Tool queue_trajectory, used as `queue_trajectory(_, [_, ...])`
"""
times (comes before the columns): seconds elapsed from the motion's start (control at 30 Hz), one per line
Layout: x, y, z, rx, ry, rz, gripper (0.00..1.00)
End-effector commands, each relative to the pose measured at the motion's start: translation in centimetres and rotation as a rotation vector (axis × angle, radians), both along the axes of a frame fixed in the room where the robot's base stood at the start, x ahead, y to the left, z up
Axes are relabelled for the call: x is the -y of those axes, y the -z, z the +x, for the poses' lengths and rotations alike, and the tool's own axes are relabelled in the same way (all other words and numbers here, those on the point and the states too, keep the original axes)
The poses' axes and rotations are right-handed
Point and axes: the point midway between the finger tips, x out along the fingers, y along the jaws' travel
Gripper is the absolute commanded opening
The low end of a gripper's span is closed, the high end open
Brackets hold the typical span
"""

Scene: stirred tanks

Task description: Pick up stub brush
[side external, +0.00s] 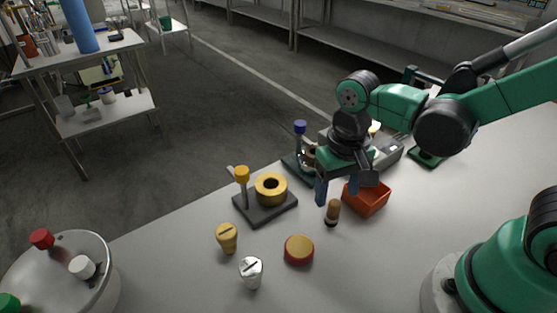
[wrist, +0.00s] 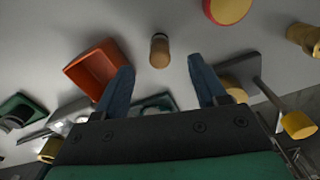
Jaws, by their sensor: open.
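The stub brush (side external: 333,212) is a short upright piece with a tan wooden handle and a dark lower end, standing on the grey table. It also shows in the wrist view (wrist: 159,50), near the top middle, beyond and between my fingertips. My gripper (side external: 341,192) is open and empty, pointing down above the table close to the brush. In the wrist view its two blue fingers (wrist: 160,78) are spread wide, with the brush apart from both.
An orange-red open box (side external: 366,198) stands right beside the brush. A red-yellow round disc (side external: 299,250), a yellow capped piece (side external: 227,238) and a white one (side external: 251,272) stand in front. A dark base with a yellow ring (side external: 271,188) and post is left. Clear table lies right front.

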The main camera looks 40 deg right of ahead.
Motion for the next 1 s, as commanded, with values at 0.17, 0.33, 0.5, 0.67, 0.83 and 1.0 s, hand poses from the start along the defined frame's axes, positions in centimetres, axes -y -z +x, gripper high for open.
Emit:
queue_trajectory(0.17, [0.0,1.9,0.0,0.002,-0.001,0.0,0.65])
queue_trajectory(0.33, [0.0,3.5,0.1,0.003,-0.002,0.0,0.65])
queue_trajectory(0.5, [0.0,4.5,0.0,0.003,-0.002,0.0,0.65])
queue_trajectory(0.67, [0.0,4.7,0.0,0.003,-0.002,0.001,0.65])
queue_trajectory(0.83, [0.0,4.7,0.0,0.003,-0.002,0.001,0.65])
queue_trajectory(1.0, [0.0,4.7,0.0,0.003,-0.002,0.001,0.19])
